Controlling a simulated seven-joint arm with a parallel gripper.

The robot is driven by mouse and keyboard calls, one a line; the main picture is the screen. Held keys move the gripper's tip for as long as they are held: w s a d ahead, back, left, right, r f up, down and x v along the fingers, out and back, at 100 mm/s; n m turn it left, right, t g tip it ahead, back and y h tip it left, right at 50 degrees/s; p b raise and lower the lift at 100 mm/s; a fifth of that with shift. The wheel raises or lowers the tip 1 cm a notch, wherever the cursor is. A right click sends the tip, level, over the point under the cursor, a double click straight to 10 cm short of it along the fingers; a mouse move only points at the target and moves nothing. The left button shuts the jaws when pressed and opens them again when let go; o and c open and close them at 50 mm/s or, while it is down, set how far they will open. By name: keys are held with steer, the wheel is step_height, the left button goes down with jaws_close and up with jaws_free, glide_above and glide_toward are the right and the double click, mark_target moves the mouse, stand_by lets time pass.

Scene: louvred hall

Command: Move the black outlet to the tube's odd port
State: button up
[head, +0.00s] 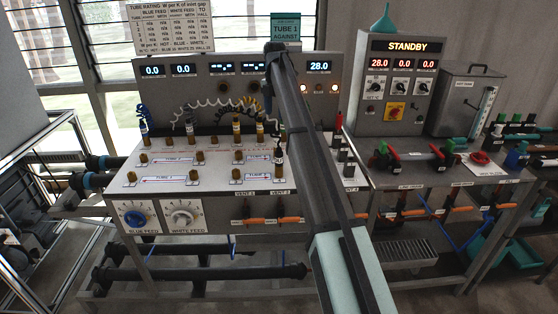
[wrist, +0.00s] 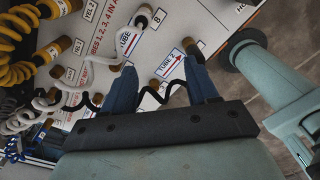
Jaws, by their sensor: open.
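The bench panel (head: 215,186) carries brass ports and printed tube labels with red arrows. A dark upright plug with a pale band, which looks like the black outlet (head: 278,158), stands near the panel's right side, beside my arm. In the wrist view my gripper (wrist: 160,62) has its two blue fingers apart over the panel, with nothing visibly held between them. A TUBE 2 label (wrist: 172,63) shows between the fingertips.
Yellow coiled cords (wrist: 18,72) and white ones (wrist: 20,122) crowd the left of the wrist view. Several upright plugs, such as a yellow one (head: 236,128), stand along the panel's back. A grey STANDBY box (head: 398,85) stands on the right bench.

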glide_above(279, 152)
steer(key=f, duration=0.5)
steer(key=shift+s+f, duration=0.25)
steer(key=shift+s, duration=0.05)
steer(key=shift+w+f, duration=0.15)
steer(key=shift+w, duration=0.05)
steer(key=shift+f, duration=4.7)
jaws_close()
